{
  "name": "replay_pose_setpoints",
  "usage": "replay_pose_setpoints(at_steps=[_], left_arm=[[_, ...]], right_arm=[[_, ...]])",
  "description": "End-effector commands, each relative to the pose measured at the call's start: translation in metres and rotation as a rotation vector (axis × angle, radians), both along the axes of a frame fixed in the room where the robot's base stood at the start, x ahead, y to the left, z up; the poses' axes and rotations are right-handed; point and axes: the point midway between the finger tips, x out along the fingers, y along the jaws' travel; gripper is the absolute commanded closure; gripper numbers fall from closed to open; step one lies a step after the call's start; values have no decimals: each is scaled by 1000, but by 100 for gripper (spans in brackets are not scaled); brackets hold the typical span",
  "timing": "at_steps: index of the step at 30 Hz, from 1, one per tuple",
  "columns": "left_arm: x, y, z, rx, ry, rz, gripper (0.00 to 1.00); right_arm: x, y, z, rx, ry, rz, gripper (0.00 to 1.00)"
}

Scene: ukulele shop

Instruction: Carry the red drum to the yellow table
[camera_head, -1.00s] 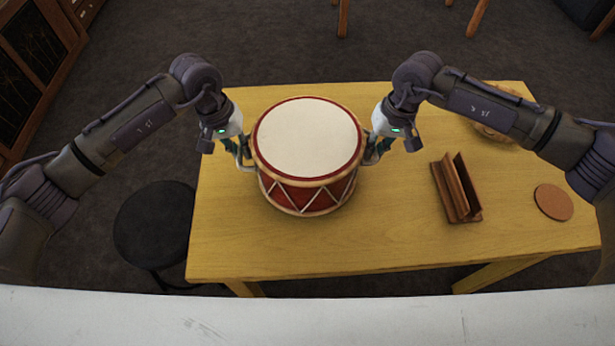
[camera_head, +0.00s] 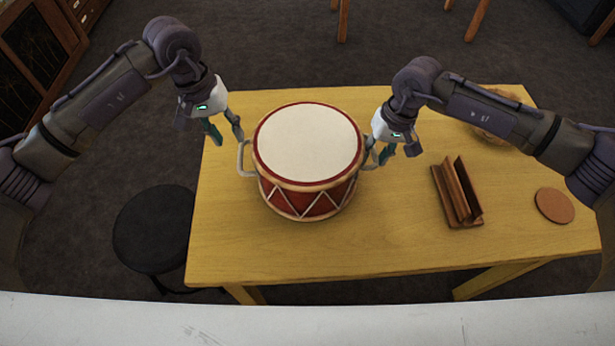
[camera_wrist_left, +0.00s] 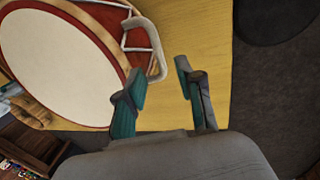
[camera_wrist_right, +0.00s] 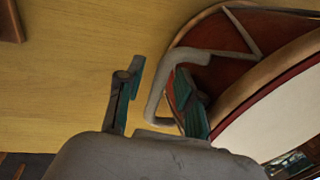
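The red drum (camera_head: 308,198) with a cream top stands upright on the yellow table (camera_head: 300,245), left of its middle. Its left handle (camera_head: 242,158) is free; that handle also shows in the left wrist view (camera_wrist_left: 154,55). My right gripper (camera_head: 387,156) is at the drum's right side. In the right wrist view its fingers (camera_wrist_right: 157,100) are spread apart, with the right handle (camera_wrist_right: 160,95) between them and not clamped.
A brown wooden rack (camera_head: 457,195) and a round brown coaster (camera_head: 554,205) lie on the table's right part. A woven basket (camera_head: 495,128) sits at the back right, partly behind my right arm. A black stool (camera_head: 155,225) stands left of the table.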

Motion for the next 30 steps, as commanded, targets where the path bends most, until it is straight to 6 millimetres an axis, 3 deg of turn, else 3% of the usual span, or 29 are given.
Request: replay_pose_setpoints(at_steps=[4, 11, 14, 24, 30], left_arm=[[0, 5, 26, 1, -3, 0, 63], [-1, 8, 41, 1, 0, -1, 63], [-1, 8, 41, 1, 1, -1, 63], [-1, 8, 41, 1, 1, -1, 63], [-1, 8, 41, 1, 1, -1, 63]], right_arm=[[0, 0, 0, 0, 0, 0, 63], [1, -1, 5, 0, -2, 0, 63], [1, -3, 17, 1, -4, -1, 63], [2, -16, 86, 0, -4, -1, 63], [2, -21, 111, 0, -1, -1, 63]])
